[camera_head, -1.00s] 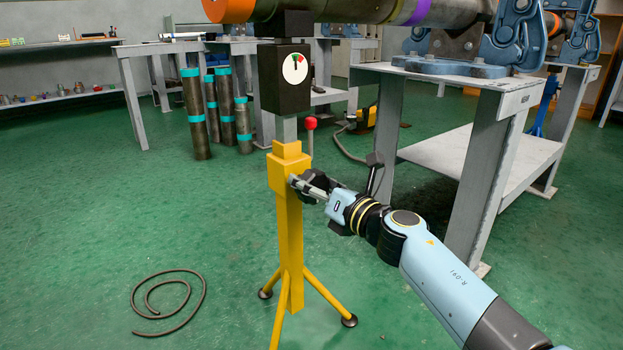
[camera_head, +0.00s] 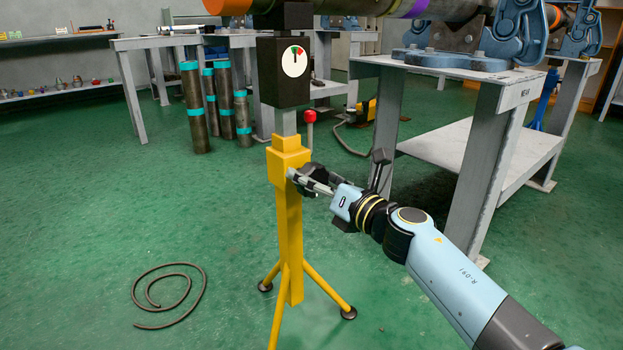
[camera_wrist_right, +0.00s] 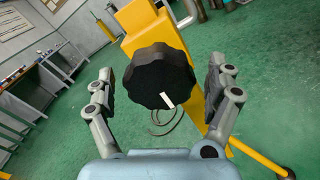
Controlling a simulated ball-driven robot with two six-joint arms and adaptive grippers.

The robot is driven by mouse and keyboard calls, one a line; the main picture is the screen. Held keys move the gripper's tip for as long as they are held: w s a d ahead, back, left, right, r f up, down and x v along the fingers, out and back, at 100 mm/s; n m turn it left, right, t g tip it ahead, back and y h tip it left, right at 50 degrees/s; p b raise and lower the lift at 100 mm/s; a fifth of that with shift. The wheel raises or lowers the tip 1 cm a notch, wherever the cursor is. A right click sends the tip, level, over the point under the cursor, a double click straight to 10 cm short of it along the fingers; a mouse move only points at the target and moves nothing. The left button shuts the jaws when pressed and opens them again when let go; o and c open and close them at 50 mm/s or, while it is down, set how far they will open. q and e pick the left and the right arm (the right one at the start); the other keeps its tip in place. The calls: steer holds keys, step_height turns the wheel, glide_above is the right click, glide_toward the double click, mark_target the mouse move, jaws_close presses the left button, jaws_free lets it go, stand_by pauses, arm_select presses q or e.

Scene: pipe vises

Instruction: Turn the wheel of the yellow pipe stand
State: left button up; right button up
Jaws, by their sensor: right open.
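The yellow pipe stand (camera_head: 290,225) stands upright on tripod legs in the head view, under a black block with a round dial (camera_head: 295,62). Its black scalloped wheel (camera_wrist_right: 158,76) with a white mark shows in the right wrist view, between the fingers. In the head view the wheel is mostly hidden by my right gripper (camera_head: 306,180), which is at the stand's right side. My right gripper (camera_wrist_right: 162,88) is open, one finger on each side of the wheel, with gaps visible. My left gripper is not in view.
A pipe (camera_head: 440,8) rests above the stand. A grey metal table (camera_head: 480,150) with blue vises stands to the right. A red-knobbed lever (camera_head: 310,118) rises beside the stand.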

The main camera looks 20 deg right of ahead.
steer(key=v, duration=1)
steer(key=shift+s, duration=0.4)
steer(key=shift+d, duration=0.15)
stand_by(0.6)
